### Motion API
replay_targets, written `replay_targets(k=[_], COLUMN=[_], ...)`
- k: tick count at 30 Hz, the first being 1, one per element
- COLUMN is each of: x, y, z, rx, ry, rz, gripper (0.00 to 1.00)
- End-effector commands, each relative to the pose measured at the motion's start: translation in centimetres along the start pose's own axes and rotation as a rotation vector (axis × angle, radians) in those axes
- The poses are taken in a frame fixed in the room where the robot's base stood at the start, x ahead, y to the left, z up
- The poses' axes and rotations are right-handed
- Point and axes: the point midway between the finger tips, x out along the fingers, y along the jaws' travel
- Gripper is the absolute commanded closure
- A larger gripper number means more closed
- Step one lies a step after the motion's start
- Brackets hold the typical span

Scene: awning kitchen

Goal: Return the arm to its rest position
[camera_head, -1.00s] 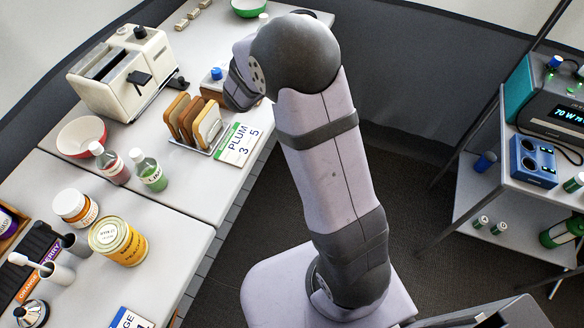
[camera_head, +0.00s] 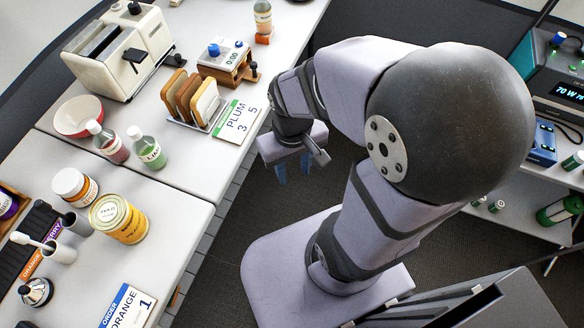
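My gripper (camera_head: 293,168) hangs over the dark floor, just right of the counter's front edge. Its two blue fingers point down and stand apart, with nothing visible between them. My arm is folded, with its big dark elbow joint at the upper right and the wrist reaching back left toward the counter. The arm rises from my pale base at the bottom centre. The elbow hides part of the rack behind it.
The counter on the left holds a toaster (camera_head: 118,50), bread slices in a rack (camera_head: 190,100), a PLUM 3 5 card (camera_head: 236,122), bottles (camera_head: 147,148), a yellow can (camera_head: 118,218) and an ORANGE card (camera_head: 128,308). A metal shelf rack (camera_head: 520,205) stands right.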

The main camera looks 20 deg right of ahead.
Motion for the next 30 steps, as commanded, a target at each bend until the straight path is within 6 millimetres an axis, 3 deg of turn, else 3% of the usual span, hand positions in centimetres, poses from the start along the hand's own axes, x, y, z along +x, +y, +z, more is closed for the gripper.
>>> replay_targets(k=[11,17,23,30], x=[0.0,-1.3,-5.0,-11.4], y=[-0.4,-0.4,-0.3,-0.2], z=[0.1,0.1,0.1,0.1], rx=[0.027,0.026,0.024,0.023], ry=[0.005,0.005,0.005,0.005], rz=[-0.018,-0.018,-0.017,-0.017], gripper=[0.64,0.64,0.64,0.64])
